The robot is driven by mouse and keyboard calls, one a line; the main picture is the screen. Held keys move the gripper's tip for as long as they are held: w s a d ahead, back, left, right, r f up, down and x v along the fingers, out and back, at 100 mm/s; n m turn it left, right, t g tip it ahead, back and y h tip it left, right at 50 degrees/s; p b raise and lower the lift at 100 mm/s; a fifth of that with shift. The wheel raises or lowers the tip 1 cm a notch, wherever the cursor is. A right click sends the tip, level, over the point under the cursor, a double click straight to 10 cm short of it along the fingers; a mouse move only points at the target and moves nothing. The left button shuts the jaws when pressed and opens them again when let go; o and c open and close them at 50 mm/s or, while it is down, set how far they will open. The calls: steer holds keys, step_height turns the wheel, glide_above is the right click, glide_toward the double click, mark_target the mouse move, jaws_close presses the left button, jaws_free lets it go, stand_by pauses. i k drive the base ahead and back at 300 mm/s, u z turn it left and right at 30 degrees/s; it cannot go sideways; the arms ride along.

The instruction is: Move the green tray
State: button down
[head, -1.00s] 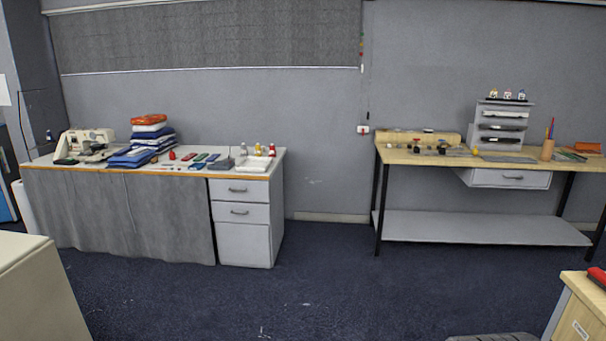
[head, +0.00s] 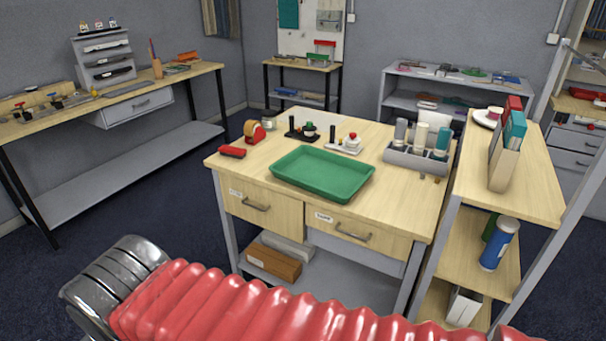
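The green tray (head: 322,174) is shallow, rectangular and looks empty. It lies flat on the light wooden top of a desk with two drawers (head: 232,164), near the front edge, in the middle of the head view. My gripper is not in view. A red ribbed part and a dark ringed part fill the bottom of the view, in front of the desk; I cannot tell my gripper from them.
On the desk, a red stapler (head: 232,152), a tape dispenser (head: 254,132), stamps (head: 349,144) and a grey organizer (head: 415,160) surround the tray's back and sides. A wooden shelf (head: 530,185) stands close at right. A long workbench (head: 190,82) is at left, with open floor between.

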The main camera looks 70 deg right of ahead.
mark_target(336, 178)
steer(key=z, duration=2.1)
steer(key=i, duration=0.45)
steer(key=u, duration=0.9)
steer(key=i, duration=1.2)
steer(key=u, duration=0.1)
